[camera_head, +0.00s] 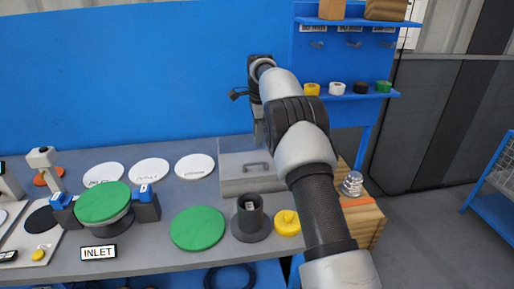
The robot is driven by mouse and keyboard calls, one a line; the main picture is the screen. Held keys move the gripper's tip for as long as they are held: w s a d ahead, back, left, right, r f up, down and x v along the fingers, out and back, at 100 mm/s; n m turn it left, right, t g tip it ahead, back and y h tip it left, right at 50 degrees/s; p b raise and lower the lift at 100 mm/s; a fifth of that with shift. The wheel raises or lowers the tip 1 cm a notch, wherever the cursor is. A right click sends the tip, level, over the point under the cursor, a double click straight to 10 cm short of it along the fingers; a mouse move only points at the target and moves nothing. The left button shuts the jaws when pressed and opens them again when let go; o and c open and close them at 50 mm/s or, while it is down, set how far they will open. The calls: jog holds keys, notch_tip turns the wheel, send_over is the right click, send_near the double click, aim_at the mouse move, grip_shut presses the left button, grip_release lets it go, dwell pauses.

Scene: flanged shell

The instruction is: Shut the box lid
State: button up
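A grey metal box (232,184) stands at the back right of the workbench. A dark handle shape shows near its middle. A pale grey panel (232,146) rises at its rear, but I cannot tell for sure how far the lid is open. My arm reaches over the box's right side and hides part of it. My gripper (259,134) points down above the back of the box, mostly behind my own arm. Its fingertips are too small and hidden to read, and I cannot tell whether it touches the lid.
A dark flanged cylinder (250,219), a yellow knobbed part (287,222) and a green disc (198,228) lie in front of the box. White discs (195,167) lie left of it. A wooden crate (362,221) with a clear object (351,184) stands at right. A blue shelf (350,95) rises behind.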

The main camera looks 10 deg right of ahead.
jog(key=shift+s+r, duration=0.2)
jog(key=shift+r, duration=0.85)
jog(key=shift+s+r, duration=0.2)
jog(key=shift+r, duration=0.85)
jog(key=s+r+n+t+p, duration=0.15)
jog(key=s+r+n, duration=0.75)
jog(key=s+r, duration=1.15)
jog(key=s+f+n+t, duration=0.1)
jog(key=s+f+n, duration=0.3)
jog(key=s, duration=0.9)
jog(key=s+f+n+t, duration=0.1)
jog(key=s+f+n, duration=0.4)
jog(key=s, duration=0.8)
jog(key=shift+s+a, duration=0.2)
jog(key=shift+a, duration=0.05)
